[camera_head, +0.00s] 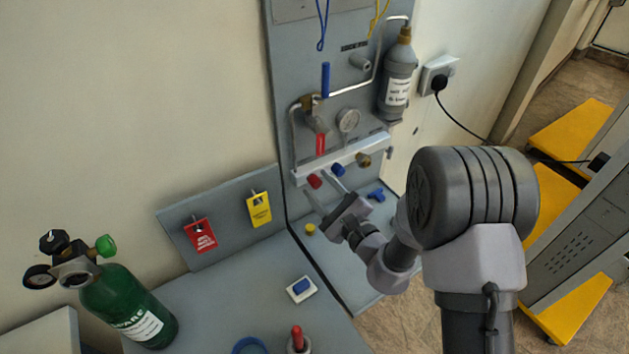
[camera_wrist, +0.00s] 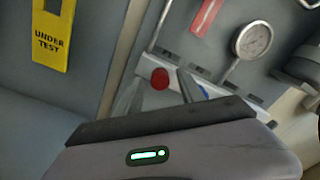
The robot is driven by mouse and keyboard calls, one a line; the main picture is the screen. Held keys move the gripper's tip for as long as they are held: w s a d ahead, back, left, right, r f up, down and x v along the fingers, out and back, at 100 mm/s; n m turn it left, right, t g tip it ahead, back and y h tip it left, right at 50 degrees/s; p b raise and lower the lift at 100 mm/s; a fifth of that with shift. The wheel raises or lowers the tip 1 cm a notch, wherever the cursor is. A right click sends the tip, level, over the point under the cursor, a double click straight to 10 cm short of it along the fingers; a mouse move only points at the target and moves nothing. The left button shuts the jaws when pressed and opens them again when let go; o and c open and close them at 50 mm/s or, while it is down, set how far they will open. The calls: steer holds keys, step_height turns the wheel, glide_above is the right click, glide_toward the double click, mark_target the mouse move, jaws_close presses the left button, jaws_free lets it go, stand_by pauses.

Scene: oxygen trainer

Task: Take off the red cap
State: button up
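The red cap (camera_head: 314,181) sits at the left end of a white manifold bar (camera_head: 343,158) on the grey upright panel. It also shows in the wrist view (camera_wrist: 160,79) as a round red end facing me. My gripper (camera_head: 318,185) is open, with its fingers pointing up at the bar. In the wrist view, one finger of my gripper (camera_wrist: 158,83) is left of the red cap and the other is right of it. I see no finger clearly pressed on the cap, and the depth between them is hard to tell.
A blue cap (camera_head: 338,170) is close right of the red one, and a brass fitting (camera_head: 363,160) is further along. A red-handled valve (camera_head: 319,140) and gauge (camera_head: 348,121) are above. A yellow cap (camera_head: 310,229) and blue piece (camera_head: 376,195) lie on the grey surface below.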

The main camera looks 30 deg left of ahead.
jaws_close()
steer(key=shift+f+n+b, duration=0.2)
steer(key=shift+n+b, duration=0.6)
steer(key=shift+b, duration=0.3)
steer(key=shift+n+b, duration=0.4)
steer(key=shift+b, duration=0.05)
steer(key=shift+r+n, duration=0.25)
steer(key=shift+n, duration=0.25)
